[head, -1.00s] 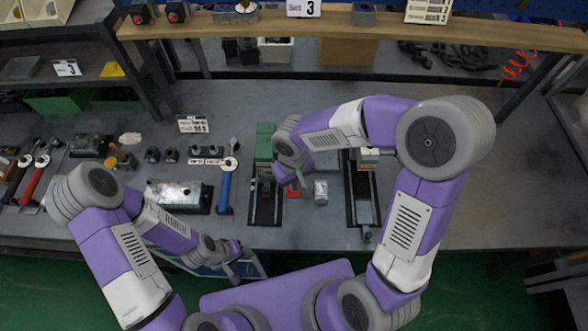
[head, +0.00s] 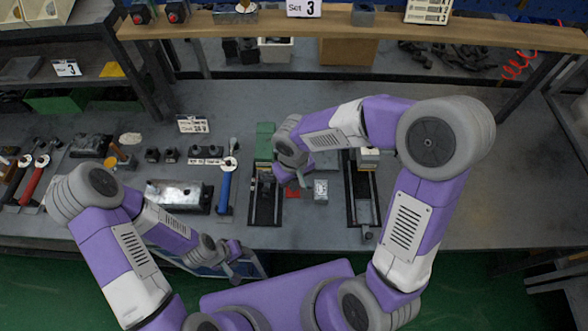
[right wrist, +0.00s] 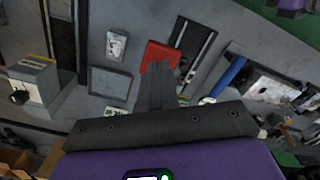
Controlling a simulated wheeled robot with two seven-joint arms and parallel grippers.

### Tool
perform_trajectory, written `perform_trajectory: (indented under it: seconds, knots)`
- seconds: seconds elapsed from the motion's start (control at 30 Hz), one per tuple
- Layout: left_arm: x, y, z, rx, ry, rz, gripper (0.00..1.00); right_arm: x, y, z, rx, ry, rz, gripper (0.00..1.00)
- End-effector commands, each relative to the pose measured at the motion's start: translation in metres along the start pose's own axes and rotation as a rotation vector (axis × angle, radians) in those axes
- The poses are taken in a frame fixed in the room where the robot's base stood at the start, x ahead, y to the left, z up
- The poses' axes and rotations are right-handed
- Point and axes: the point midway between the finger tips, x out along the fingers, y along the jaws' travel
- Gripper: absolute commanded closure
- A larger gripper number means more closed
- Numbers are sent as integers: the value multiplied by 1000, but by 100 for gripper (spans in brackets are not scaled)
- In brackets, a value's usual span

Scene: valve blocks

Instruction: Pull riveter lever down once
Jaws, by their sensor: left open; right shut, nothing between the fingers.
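I cannot tell for certain which thing is the riveter lever. A machine with a green block (head: 265,138) and a black rail base (head: 265,208) stands mid-bench. My right gripper (head: 303,183) is shut and empty beside this base, over a small red piece (head: 292,193). In the right wrist view, my shut fingers (right wrist: 160,88) point towards the red piece (right wrist: 160,55), partly covering it; contact cannot be told. My left gripper (head: 238,263) is open and empty, low near the bench's front edge. My right forearm and hand hide part of the machine.
A small grey block (head: 321,190) stands right of my right gripper, then a second railed fixture (head: 364,195). A blue handle (head: 224,192) and a silver block (head: 175,195) are to the left. A red handle (head: 33,182) lies further left. The bench's right side is clear.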

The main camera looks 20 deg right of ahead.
Motion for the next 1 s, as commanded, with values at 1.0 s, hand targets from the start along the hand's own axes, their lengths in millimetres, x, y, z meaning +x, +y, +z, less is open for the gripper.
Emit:
perform_trajectory:
  seconds: [1.0]
  knots:
    - [54, -20, -2, 0, 0, 0, 49, 61, 0, 0, 0, 1, 0, 100]
